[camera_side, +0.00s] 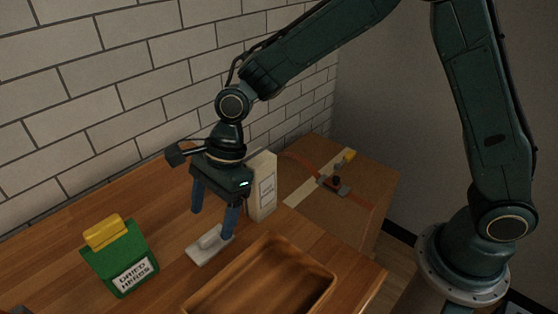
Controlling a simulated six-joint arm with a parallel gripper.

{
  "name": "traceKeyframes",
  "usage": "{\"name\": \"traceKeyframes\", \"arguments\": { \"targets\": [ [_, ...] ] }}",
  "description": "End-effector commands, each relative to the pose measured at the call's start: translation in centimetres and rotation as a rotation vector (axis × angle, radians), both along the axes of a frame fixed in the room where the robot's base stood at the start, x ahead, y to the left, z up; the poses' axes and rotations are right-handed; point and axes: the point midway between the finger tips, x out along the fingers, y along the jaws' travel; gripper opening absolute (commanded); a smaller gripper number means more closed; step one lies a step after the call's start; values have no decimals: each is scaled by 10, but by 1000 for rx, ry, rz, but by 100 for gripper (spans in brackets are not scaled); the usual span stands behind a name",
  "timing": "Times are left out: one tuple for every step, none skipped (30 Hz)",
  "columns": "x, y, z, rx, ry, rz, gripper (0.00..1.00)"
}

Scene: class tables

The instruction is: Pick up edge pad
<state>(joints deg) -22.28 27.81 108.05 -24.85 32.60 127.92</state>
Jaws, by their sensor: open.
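A pale grey-white object, likely the edge pad (201,250), lies on the wooden table in front of the brick wall. It is a flat plate with a raised part on top. My gripper (212,225) is above it, pointing down, with its two blue fingers spread apart and nothing between them. The right finger overlaps the pad's right end in this view and hides part of it. I cannot tell whether that finger touches the pad.
A wooden tray (318,297) stands close in front and right. A green dried herbs packet (128,258) with a yellow top is at left. A cream carton (263,172) stands just behind my gripper. A lower brown surface (370,190) at right holds a clamp-like item (337,184).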

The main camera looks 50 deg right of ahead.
Motion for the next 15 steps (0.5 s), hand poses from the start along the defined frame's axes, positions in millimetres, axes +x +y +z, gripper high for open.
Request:
{"name": "traceKeyframes", "arguments": {
  "targets": [
    [0,1,-2,0,1,0,71],
    [0,1,-3,0,1,0,71],
    [0,2,-5,-1,1,0,71],
    [0,3,-7,-1,2,0,71],
    [0,3,-9,-1,3,0,71],
    [0,5,-13,-2,3,0,71],
    [0,6,-16,-2,3,0,71],
    [0,8,-19,-1,3,1,71],
    [-1,9,-24,-2,4,2,71],
    [-1,11,-28,-2,5,2,71],
    [-1,13,-31,-1,3,2,71],
    [-1,14,-35,-1,3,2,71],
    [-1,16,-38,-1,3,2,71],
    [-1,17,-41,-1,4,2,71],
    [0,18,-44,-1,2,1,71]
  ]
}}
